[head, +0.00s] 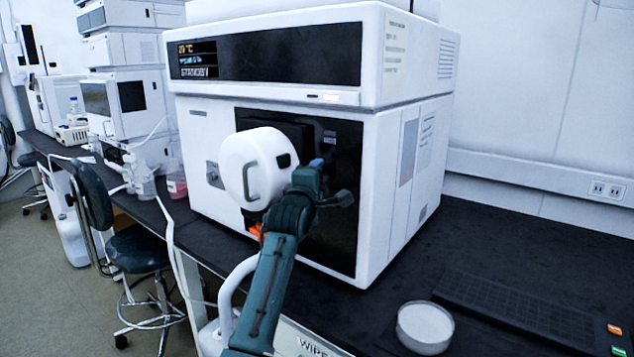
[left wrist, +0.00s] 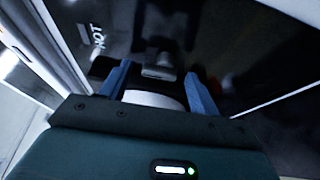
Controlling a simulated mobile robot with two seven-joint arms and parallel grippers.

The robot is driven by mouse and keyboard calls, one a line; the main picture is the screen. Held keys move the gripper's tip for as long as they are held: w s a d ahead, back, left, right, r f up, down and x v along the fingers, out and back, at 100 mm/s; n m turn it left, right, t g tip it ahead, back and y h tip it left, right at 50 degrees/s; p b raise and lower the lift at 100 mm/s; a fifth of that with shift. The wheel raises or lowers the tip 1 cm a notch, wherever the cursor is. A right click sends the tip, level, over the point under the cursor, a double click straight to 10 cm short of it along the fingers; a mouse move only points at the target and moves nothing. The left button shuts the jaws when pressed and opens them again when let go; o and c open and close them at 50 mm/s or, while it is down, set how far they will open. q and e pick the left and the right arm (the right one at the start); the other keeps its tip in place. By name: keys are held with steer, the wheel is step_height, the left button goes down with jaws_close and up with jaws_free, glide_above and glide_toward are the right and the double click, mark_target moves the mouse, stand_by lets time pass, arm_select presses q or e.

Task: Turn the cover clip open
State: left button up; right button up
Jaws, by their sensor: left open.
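A white round cover (head: 245,172) with a grey handle stands out from the instrument's dark front panel in the head view. My left gripper (head: 313,168) is just right of the cover, in front of the panel. In the left wrist view its two blue fingers (left wrist: 160,88) are apart, with nothing held between them. A small grey piece (left wrist: 158,68), perhaps the clip, shows beyond and between the fingers. A pale curved surface lies below it. I cannot tell whether the fingers touch anything. In the head view the clip is not clearly visible. My right gripper is in neither view.
The large white instrument (head: 372,185) stands on a black bench (head: 465,240). A round white dish (head: 425,326) and a dark keyboard-like panel (head: 520,310) lie to the right. A dark stool (head: 138,248) stands at the left.

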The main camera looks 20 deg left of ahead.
arm_select(q)
steer(key=shift+w, duration=0.2)
steer(key=c, duration=1)
steer(key=shift+f+m, duration=0.1)
steer(key=shift+m, duration=0.3)
steer(key=m+t+h, duration=0.1)
steer(key=m+h, duration=0.2)
steer(key=m, duration=0.4)
steer(key=f+m+t+h, duration=0.1)
steer(key=m+h, duration=0.1)
steer(key=m, duration=0.5)
steer(key=m+t+h+b, duration=0.1)
steer(key=m+h, duration=0.2)
steer(key=m, duration=0.4)
steer(key=shift+a+f+m+h, duration=0.15)
steer(key=shift+a+m+h, duration=0.1)
steer(key=shift+m+h, duration=0.05)
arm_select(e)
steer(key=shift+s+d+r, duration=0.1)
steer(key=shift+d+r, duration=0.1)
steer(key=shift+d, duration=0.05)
arm_select(q)
steer(key=shift+m, duration=0.3)
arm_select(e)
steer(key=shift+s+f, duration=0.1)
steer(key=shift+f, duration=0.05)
